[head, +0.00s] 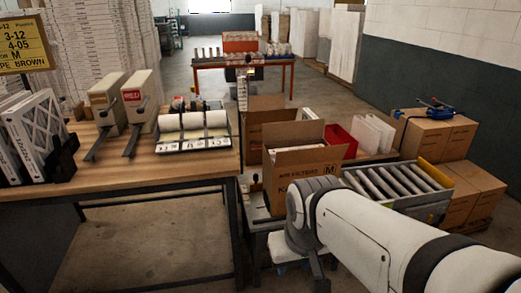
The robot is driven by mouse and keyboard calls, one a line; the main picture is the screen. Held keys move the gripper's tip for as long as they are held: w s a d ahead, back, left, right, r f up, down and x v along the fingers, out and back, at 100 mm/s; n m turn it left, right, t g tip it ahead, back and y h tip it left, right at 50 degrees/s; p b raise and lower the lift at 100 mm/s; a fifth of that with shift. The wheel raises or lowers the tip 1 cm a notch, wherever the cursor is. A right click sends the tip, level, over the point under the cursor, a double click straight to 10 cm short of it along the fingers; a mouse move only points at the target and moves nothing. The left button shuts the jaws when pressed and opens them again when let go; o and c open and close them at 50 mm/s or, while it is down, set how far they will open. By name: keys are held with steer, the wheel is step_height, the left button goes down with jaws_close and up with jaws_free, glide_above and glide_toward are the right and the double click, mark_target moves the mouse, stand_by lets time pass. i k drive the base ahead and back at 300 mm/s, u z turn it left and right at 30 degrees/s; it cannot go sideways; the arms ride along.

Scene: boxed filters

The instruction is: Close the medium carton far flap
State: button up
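The medium carton (307,168), brown and printed with an M and "AIR FILTERS", stands on a low work surface in the centre right of the head view. Its top looks open. The inside is hard to see. My white arm reaches in from the lower right, its bend in front of the carton's lower right part. I cannot make out my gripper or its fingers.
Another open brown carton (254,119) stands close behind. A red bin (341,140) and white filters (373,134) are to the right, with a roller conveyor (398,182) nearer. A wooden bench (190,168) with labelled holders is left. Stacked boxes (436,133) stand far right.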

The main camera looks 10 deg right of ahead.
mark_target(272, 132)
steer(key=u, duration=0.25)
steer(key=k, duration=0.3)
steer(key=z, duration=1.1)
steer(key=i, duration=2.25)
steer(key=u, duration=0.8)
steer(key=k, duration=0.7)
steer(key=u, duration=0.15)
steer(key=i, duration=0.8)
steer(key=z, duration=0.1)
